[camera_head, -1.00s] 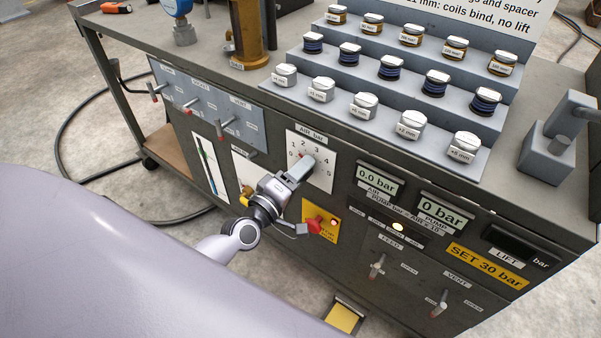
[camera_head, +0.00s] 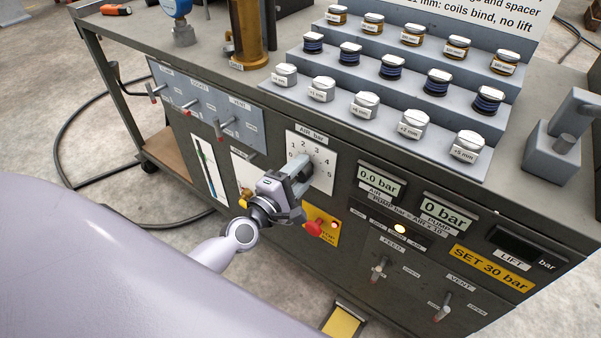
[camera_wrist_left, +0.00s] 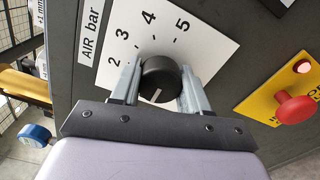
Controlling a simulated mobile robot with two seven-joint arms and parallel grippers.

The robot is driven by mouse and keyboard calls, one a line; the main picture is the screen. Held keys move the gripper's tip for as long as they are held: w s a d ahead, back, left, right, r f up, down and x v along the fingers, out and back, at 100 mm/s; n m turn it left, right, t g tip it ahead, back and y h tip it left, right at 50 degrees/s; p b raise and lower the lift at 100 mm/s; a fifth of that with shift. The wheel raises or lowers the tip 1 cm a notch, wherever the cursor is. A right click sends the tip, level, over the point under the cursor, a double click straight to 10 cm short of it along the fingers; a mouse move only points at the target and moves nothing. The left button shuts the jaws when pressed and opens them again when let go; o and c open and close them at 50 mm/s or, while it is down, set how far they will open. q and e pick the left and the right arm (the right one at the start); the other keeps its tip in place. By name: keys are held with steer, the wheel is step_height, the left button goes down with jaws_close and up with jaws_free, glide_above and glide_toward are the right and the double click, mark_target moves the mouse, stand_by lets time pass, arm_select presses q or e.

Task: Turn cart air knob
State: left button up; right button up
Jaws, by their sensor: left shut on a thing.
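The black air knob (camera_wrist_left: 160,80) shows in the left wrist view with a white pointer line, which points down in that picture, toward my gripper body. It sits on the white dial plate (camera_head: 322,160) marked AIR bar. In the wrist view the marks 2 to 5 show; the lower ones are hidden. My left gripper (camera_head: 300,178) is at the dial, its two fingers one on each side of the knob, shut on it. In the head view the fingers hide most of the knob. The air display (camera_head: 378,179) reads 0.0 bar. My right gripper is not in view.
A red stop button (camera_head: 314,228) on a yellow plate sits just below my left gripper. The pump display (camera_head: 446,213) reads 0 bar. Feed (camera_head: 379,267) and vent (camera_head: 441,307) levers are lower right. Several valve levers (camera_head: 222,128) stick out at upper left.

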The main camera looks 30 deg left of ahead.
arm_select(q)
steer(key=shift+s+d+f, duration=0.1)
steer(key=shift+d+f, duration=0.05)
steer(key=shift+d, duration=0.1)
steer(key=o, duration=0.8)
steer(key=shift+c, duration=0.2)
steer(key=o, duration=0.3)
steer(key=shift+a, duration=0.1)
steer(key=s+a, duration=0.1)
steer(key=s, duration=0.6)
